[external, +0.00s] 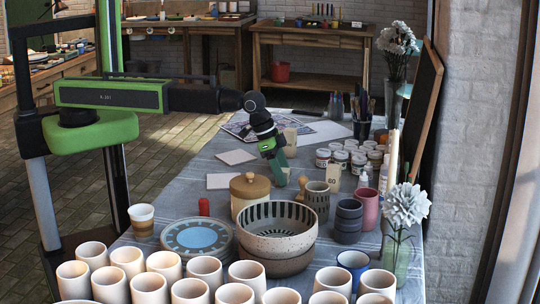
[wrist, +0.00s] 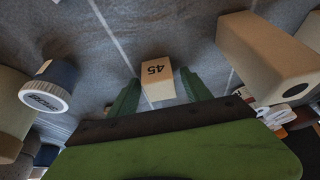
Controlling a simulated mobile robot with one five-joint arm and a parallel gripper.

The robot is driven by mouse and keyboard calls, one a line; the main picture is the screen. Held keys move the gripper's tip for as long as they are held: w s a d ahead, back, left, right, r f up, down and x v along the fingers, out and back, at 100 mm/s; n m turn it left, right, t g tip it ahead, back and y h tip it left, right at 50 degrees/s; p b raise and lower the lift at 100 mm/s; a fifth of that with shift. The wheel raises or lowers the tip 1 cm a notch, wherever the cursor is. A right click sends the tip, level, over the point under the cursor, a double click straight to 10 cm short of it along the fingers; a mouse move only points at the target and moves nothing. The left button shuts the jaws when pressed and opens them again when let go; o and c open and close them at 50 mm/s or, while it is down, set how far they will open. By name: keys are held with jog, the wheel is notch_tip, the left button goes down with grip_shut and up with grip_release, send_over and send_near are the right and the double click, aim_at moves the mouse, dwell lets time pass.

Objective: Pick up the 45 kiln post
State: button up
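The 45 kiln post (wrist: 158,70) is a pale cream block with "45" on its top, upside down in the wrist view. It sits between the tips of my gripper's two green fingers (wrist: 157,92), with narrow gaps seen on both sides. My gripper (external: 282,176) is open and points down over the table in the external view. A small pale piece shows at its fingertips there, but its number cannot be read.
A taller cream post (wrist: 262,55) lies right in the wrist view; a white-capped jar (wrist: 46,95) is left. In the external view, a post marked 60 (external: 333,183), a grey cup (external: 317,199), a lidded jar (external: 249,197) and speckled bowls (external: 277,245) stand close by.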

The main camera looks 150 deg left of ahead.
grip_shut()
jog(key=shift+r, duration=0.15)
